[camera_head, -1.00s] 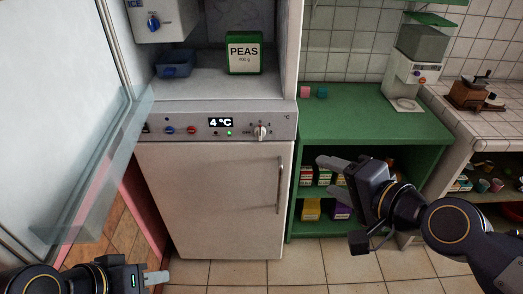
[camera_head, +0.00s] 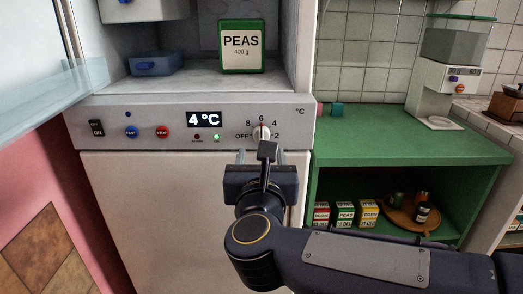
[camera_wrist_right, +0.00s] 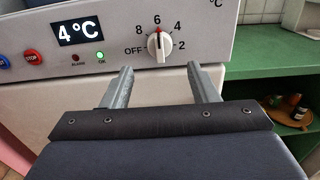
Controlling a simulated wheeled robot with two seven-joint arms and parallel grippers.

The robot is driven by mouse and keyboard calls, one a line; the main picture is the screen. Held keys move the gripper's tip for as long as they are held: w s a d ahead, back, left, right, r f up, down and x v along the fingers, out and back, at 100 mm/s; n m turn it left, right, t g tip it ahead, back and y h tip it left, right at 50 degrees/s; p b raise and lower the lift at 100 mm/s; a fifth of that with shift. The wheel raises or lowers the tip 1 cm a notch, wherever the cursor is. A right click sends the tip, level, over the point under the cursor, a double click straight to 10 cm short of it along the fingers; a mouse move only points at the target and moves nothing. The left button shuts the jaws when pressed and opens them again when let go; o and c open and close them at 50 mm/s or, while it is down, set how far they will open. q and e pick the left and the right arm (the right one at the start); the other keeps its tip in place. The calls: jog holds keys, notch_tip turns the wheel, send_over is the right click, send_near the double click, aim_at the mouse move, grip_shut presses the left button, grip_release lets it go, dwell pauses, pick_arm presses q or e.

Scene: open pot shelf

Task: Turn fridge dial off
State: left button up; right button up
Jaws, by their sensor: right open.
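The white fridge dial (camera_head: 261,133) sits on the grey control panel (camera_head: 225,106) of the fridge, ringed by the marks OFF, 8, 6, 4 and 2. In the right wrist view the dial (camera_wrist_right: 160,45) has its red pointer up at 6. The display (camera_head: 204,119) reads 4 °C, and a green lamp is lit. My right gripper (camera_head: 262,157) is open just below the dial. In the right wrist view its two fingers (camera_wrist_right: 160,80) are apart and empty, one to each side below the dial, and do not visibly touch it. My left gripper is out of view.
ON, FAST and STOP buttons (camera_head: 162,132) are on the panel's left. A peas box (camera_head: 242,47) and a blue bin (camera_head: 157,64) stand above. A green shelf (camera_head: 390,137) with small boxes is at right. A glass door edge is at left.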

aim_at(261, 137)
jog(key=w, duration=0.6)
jog(key=shift+w, duration=0.3)
jog(key=c, duration=0.9)
jog(key=shift+c, duration=0.2)
